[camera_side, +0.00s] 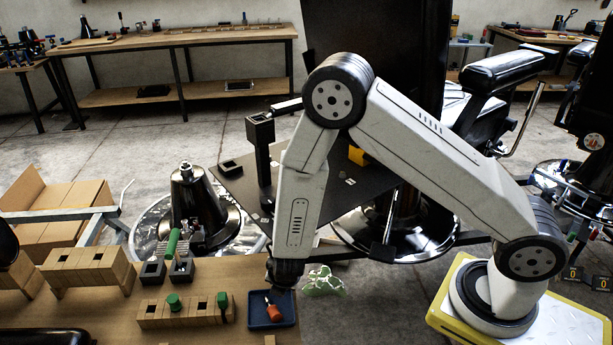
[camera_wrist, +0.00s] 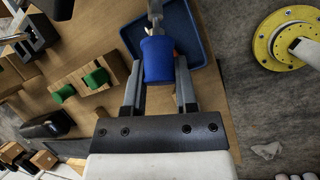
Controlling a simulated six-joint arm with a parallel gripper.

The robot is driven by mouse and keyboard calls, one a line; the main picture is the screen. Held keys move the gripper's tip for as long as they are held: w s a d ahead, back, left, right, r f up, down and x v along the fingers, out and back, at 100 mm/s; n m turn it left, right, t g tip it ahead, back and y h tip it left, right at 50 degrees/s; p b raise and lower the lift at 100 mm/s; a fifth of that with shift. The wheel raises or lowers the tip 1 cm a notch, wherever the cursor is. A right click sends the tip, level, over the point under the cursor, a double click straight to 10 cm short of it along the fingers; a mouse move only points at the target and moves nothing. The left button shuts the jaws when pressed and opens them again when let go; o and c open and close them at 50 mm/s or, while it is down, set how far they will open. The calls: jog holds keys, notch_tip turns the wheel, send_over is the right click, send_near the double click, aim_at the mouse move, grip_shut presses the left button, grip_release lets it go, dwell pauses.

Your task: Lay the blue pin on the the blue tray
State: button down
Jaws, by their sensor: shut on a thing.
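The blue pin (camera_wrist: 158,60) is between the two fingers of my gripper (camera_wrist: 159,80) in the wrist view, with its thick blue end toward the camera and a grey metal shank beyond it. The gripper is shut on it. The blue tray (camera_wrist: 201,42) lies just beyond the pin, partly hidden by it. In the side view the blue tray (camera_side: 256,321) sits at the right end of the wooden table, and my gripper (camera_side: 284,282) is over its back right part. The blue pin cannot be made out there. An orange-handled pin (camera_side: 273,311) shows at the tray.
A wooden block (camera_side: 185,315) with green-handled pins stands left of the tray. Behind it are black square holders (camera_side: 153,272) and a tall green-handled pin (camera_side: 172,243). Another slotted wooden block (camera_side: 88,269) stands farther left. The table's right edge is close to the tray.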

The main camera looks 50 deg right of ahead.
jog(key=shift+s+a+f+n+t, duration=0.3)
jog(key=shift+a+f+n, duration=0.1)
jog(key=shift+a+n, duration=0.1)
jog(key=shift+s+a+f+n+t, duration=0.2)
jog(key=shift+s+a+f+n, duration=0.1)
jog(key=shift+a+f+n, duration=0.15)
jog(key=shift+f, duration=0.15)
jog(key=shift+f, duration=2.65)
jog(key=shift+c, duration=1.6)
grip_release()
jog(key=shift+a+r, duration=0.1)
jog(key=v, duration=0.7)
jog(key=shift+s+r, duration=0.15)
jog(key=shift+r, duration=0.05)
